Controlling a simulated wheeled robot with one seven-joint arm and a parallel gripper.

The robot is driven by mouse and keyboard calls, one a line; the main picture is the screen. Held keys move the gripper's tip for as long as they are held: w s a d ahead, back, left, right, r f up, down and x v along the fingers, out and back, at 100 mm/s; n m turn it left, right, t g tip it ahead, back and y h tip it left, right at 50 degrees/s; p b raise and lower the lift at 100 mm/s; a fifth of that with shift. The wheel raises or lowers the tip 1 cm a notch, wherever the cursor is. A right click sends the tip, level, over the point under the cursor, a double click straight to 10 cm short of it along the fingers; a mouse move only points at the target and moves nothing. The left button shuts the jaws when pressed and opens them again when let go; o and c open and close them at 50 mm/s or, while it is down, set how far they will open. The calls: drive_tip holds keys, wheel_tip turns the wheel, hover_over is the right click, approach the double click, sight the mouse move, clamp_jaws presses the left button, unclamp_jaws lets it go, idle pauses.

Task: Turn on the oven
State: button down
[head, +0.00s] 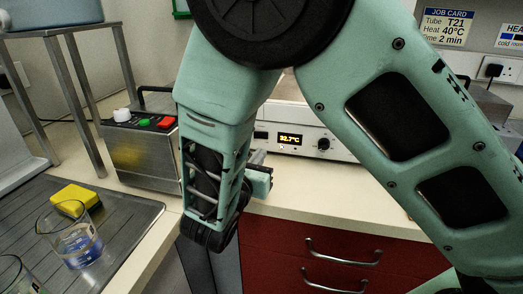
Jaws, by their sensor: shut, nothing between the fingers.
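A white heating unit stands at the back of the bench, with a lit display (290,139) that reads about 32.7°C and a dark knob (323,144) beside it. My arm hides much of this unit. A steel box (143,160) stands to the left, with a white knob (122,114), a green button (145,122) and a red button (166,122) on its sloped top. I cannot tell for sure which one is the oven. My gripper (262,180) is shut and empty in front of the white unit, below and left of its display, partly hidden by my wrist.
A beaker with blue liquid (80,244) and a yellow sponge (75,198) are on the dark ribbed drainer (125,213) at left. A metal-legged stand (78,108) is behind. Red drawers (320,250) are below the counter.

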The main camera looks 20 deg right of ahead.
drive_tip(key=s+a, duration=0.1)
drive_tip(key=s, duration=0.1)
drive_tip(key=s+a, duration=0.1)
drive_tip(key=s, duration=0.1)
drive_tip(key=s+a, duration=0.1)
drive_tip(key=s, duration=0.1)
drive_tip(key=shift+s+a, duration=0.1)
drive_tip(key=shift+s, duration=0.1)
drive_tip(key=s+d+m+g, duration=0.2)
drive_tip(key=d+g, duration=0.1)
drive_tip(key=s+d+m+g+p, duration=0.1)
drive_tip(key=shift+d+r+m+g, duration=0.25)
drive_tip(key=shift+r+m+g, duration=0.05)
drive_tip(key=shift+r, duration=0.05)
drive_tip(key=s+d+r+m+g+y+p, duration=0.1)
drive_tip(key=s+d+m+g+y+p, duration=0.15)
drive_tip(key=s+m+g+y, duration=0.65)
drive_tip(key=s+a+r+m+y+p, duration=0.2)
drive_tip(key=s+a+r+m+y, duration=0.1)
drive_tip(key=s+a+m, duration=0.4)
drive_tip(key=shift+s+a+r+m+p, duration=0.2)
drive_tip(key=shift+s+r+m+p, duration=0.15)
drive_tip(key=shift+s+r, duration=0.2)
